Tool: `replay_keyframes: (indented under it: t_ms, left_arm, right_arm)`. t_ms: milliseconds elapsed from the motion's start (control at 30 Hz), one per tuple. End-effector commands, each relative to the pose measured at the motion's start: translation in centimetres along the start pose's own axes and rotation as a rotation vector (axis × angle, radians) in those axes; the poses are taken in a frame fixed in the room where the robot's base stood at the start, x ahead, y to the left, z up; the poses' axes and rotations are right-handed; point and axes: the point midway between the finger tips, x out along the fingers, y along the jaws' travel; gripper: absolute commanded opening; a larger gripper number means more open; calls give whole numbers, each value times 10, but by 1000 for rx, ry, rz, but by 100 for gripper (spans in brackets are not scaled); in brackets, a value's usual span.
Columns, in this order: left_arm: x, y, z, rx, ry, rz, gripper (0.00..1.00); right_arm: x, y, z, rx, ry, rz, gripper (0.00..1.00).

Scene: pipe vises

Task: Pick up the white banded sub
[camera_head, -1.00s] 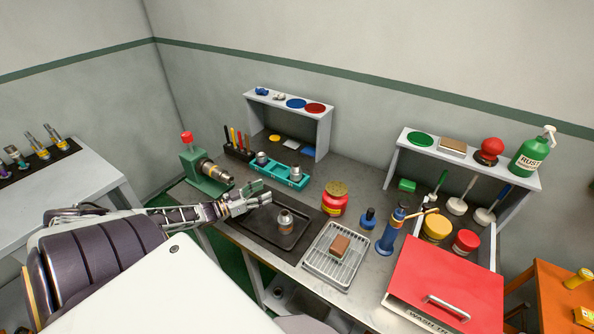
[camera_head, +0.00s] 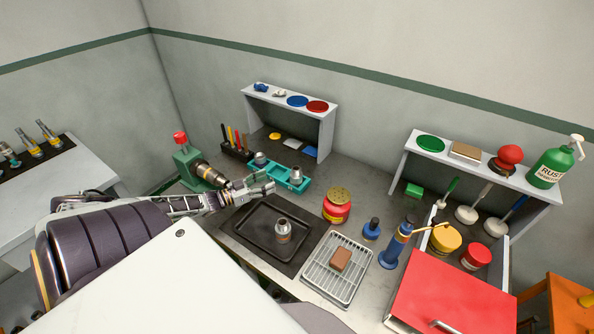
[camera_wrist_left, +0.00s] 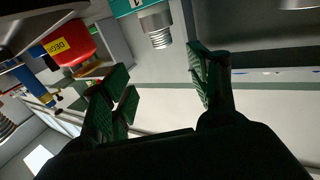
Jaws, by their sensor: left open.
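A teal rack (camera_head: 278,174) stands on the bench with two grey metal subs. The right-hand sub (camera_head: 295,175) stands upright at the rack's right end; the other sub (camera_head: 260,158) is at its left end. A white band is too small to make out for certain in the head view. My left gripper (camera_head: 265,187) is open and empty, just left of the right-hand sub and apart from it. The left wrist view, turned over, shows a threaded metal sub (camera_wrist_left: 156,27) at the teal rack (camera_wrist_left: 128,6), beyond the gap between my open fingers (camera_wrist_left: 160,75). My right gripper is out of view.
A black tray (camera_head: 243,238) holds another sub (camera_head: 283,231). A red jar (camera_head: 336,207) stands right of the rack, and a grey shelf (camera_head: 325,128) behind it. A green vise (camera_head: 190,165) is to the left. A wire basket (camera_head: 314,280) holds a brown block.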

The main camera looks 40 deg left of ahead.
Motion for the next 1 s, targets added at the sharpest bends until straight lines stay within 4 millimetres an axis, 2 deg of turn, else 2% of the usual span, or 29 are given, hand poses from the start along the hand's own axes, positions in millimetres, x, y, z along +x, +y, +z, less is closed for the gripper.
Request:
replay_keyframes:
  t_ms: [667, 1000]
  left_arm:
    - [1, 0, 0, 0, 0, 0, 60]
    - [15, 0, 0, 0, 1, -1, 60]
  right_arm:
    - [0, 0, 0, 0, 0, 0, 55]
    - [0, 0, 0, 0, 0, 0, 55]
